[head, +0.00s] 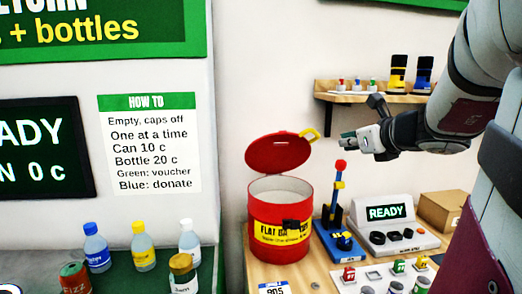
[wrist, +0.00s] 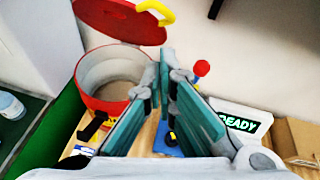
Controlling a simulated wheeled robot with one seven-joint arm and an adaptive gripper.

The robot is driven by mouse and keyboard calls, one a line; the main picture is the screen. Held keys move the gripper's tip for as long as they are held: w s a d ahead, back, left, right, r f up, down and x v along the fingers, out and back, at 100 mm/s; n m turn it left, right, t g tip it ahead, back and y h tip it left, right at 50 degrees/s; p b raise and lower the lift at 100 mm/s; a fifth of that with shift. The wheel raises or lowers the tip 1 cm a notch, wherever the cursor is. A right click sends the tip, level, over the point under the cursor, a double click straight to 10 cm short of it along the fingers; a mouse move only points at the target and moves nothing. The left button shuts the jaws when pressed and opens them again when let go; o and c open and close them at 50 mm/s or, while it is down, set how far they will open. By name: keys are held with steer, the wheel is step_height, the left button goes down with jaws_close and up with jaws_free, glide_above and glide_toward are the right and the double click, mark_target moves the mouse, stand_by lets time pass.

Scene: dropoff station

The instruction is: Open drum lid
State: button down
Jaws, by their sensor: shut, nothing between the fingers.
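The red drum (head: 281,246) stands upright on the wooden table, with a yellow label and a black latch on its front. Its red lid (head: 278,153) is raised and tilted back above the rear rim, and a yellow handle (head: 309,133) sticks out at its right edge. The pale inside of the drum shows; the wrist view also shows the open drum (wrist: 110,75) and the lid (wrist: 112,18). My gripper (head: 345,141) is shut and empty, in the air to the right of the lid, apart from it. In the wrist view its fingers (wrist: 166,75) pass in front of the drum's right side.
Right of the drum are a blue stand with a red-knobbed lever (head: 340,200), a READY console (head: 388,222) and a cardboard box (head: 440,210). A button panel (head: 385,277) lies in front. A wall shelf (head: 370,95) is behind my gripper. Bottles and cans (head: 143,245) stand at left.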

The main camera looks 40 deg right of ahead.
steer(key=w+d+f, duration=0.1)
steer(key=w+d, duration=0.1)
steer(key=w, duration=0.3)
steer(key=w+d+f+m, duration=0.1)
steer(key=w+d, duration=0.1)
steer(key=w, duration=0.4)
steer(key=shift+w+d+f, duration=0.15)
steer(key=shift+d+f, duration=0.05)
steer(key=shift+f, duration=0.2)
